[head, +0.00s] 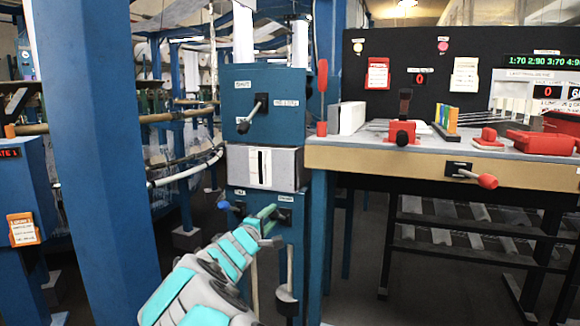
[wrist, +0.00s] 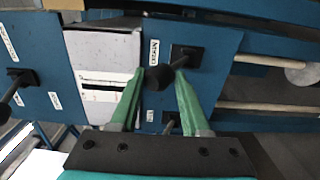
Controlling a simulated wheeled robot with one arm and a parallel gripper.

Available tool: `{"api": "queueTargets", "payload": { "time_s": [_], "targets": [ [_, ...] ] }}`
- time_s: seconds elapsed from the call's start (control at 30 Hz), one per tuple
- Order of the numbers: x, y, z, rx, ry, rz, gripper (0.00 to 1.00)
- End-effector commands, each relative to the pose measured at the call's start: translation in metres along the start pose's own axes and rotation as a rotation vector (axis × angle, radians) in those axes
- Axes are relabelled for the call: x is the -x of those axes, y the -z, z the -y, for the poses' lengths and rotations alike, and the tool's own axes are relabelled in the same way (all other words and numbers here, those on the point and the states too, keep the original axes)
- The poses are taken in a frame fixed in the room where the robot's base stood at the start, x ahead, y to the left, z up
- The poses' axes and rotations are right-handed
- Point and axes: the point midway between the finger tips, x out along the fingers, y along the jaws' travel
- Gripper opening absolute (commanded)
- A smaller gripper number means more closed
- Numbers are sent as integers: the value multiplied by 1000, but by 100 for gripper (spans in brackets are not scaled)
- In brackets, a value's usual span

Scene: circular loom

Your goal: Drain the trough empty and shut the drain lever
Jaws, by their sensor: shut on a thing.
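The grey trough box (head: 290,168) sits on the blue column between two blue panels, with a dark upright slot (head: 261,163) in its front. It shows turned sideways in the wrist view (wrist: 103,50); how much it holds I cannot tell. My gripper (head: 268,214) is at the lower panel, its green fingers (wrist: 161,90) on either side of the drain lever. The drain lever's black knob (wrist: 160,77) and mount show beside a label that seems to read DRAIN. My gripper is shut on this lever. In the head view my fingers largely hide the knob.
A blue-knobbed lever (head: 226,206) is left of my gripper, and a black lever (head: 250,118) is on the upper panel (head: 238,88). A workbench (head: 345,155) with red items and a red-knobbed lever (head: 478,177) stands right. A blue post (head: 95,150) stands left.

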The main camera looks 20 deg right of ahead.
Motion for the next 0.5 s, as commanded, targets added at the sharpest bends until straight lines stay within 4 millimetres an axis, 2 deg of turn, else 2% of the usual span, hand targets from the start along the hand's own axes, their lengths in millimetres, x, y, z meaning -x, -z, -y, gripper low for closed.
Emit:
{"api": "queueTargets", "payload": {
  "time_s": [0.03, 0.07, 0.3, 0.5],
  "targets": [
    [1, 2, -6, 0, -10, -5, 0],
    [1, 3, -6, -1, -10, -5, 50],
    [1, 2, -4, -1, -7, -4, 75],
    [1, 2, -3, 0, -5, -3, 75]
  ]
}}
